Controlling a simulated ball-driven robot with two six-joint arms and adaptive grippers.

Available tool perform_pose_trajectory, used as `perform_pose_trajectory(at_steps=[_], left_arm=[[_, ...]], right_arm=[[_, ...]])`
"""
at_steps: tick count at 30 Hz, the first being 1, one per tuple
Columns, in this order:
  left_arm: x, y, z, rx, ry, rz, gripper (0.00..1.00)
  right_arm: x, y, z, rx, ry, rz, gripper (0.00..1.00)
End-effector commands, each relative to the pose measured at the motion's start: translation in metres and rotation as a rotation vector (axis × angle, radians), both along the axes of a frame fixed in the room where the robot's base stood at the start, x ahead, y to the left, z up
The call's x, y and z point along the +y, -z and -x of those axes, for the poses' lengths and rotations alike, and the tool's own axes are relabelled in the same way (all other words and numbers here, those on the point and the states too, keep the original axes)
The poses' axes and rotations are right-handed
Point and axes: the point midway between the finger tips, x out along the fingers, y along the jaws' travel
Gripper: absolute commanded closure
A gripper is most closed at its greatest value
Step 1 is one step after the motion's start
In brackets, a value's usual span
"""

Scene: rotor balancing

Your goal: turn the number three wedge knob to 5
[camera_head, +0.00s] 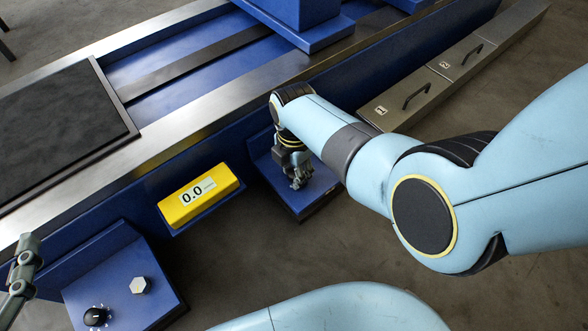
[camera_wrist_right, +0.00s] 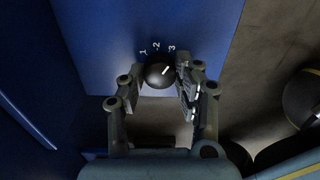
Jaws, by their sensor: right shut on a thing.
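My right gripper (camera_head: 298,180) reaches down to a small blue panel (camera_head: 264,160) in the head view and covers its knob there. In the right wrist view a round black knob (camera_wrist_right: 159,73) with a white pointer line sits between the fingers of the gripper (camera_wrist_right: 160,78), which is shut on it. The numerals 1, 2 and 3 show above the knob, and the pointer leans up and right, roughly towards 3. No 5 is visible; part of the dial is hidden. Part of my left gripper (camera_head: 26,255) shows at the left edge; its jaw opening is unclear.
Another blue panel (camera_head: 128,262) at lower left carries a black dial knob (camera_head: 95,316) and a pale hexagonal knob (camera_head: 141,285). A yellow display (camera_head: 201,196) reads 0.0. Numbered metal drawers (camera_head: 408,99) stand at upper right. A dark mat (camera_head: 62,125) lies on the machine bed.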

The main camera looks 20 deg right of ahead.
Motion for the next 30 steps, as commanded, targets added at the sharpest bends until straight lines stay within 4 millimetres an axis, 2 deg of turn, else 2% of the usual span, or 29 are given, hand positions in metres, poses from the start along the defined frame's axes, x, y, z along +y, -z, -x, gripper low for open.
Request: perform_pose_trajectory(at_steps=[6,9,11,16,20,30], left_arm=[[0.001,0.007,0.004,0.041,-0.005,0.0,0.6],[0.004,0.035,0.028,0.155,-0.017,0.0,0.6],[0.005,0.045,0.037,0.207,-0.022,0.001,0.6],[0.008,0.079,0.076,0.383,-0.04,0.001,0.6],[0.009,0.076,0.066,0.425,-0.046,-0.002,0.6],[0.012,0.072,0.058,0.524,-0.056,-0.006,0.6]], right_arm=[[0.0,-0.001,0.0,0.0,0.043,0.0,1.0],[0.0,-0.002,-0.001,0.0,0.092,0.0,1.0],[0.0,-0.002,-0.001,0.0,0.129,0.0,1.0],[0.0,-0.002,-0.001,0.0,0.267,0.0,1.0],[0.0,-0.003,-0.002,-0.001,0.39,0.0,1.0],[0.001,-0.001,-0.002,0.0,0.713,-0.001,1.0]])
